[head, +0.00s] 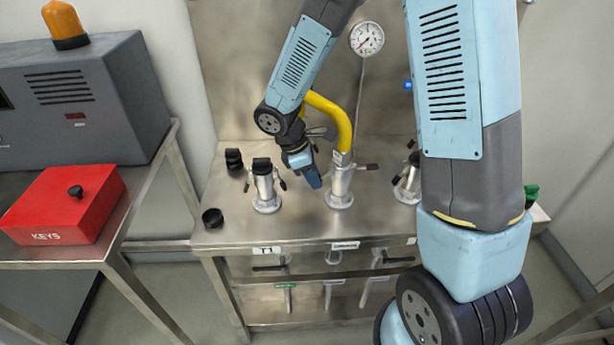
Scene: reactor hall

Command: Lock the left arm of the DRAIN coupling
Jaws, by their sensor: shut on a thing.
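The middle coupling (340,185) stands upright on the steel bench, with a yellow hose (343,125) joined to its top. I take it for the DRAIN coupling, but the label (345,245) below is too small to read. Its right arm (367,167) sticks out sideways to the right. Its left arm is hidden by my gripper (314,180), which is right beside the coupling's left side, fingers angled down. The fingers look closed there, on what appears to be the left arm; the grip itself is not clearly visible.
A black-capped coupling (265,188) with side arms stands left, and another coupling (408,182) right, partly behind my arm. Black caps (212,218) lie on the bench's left. A gauge (366,38) is behind. A red KEYS box (64,203) sits on the left table.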

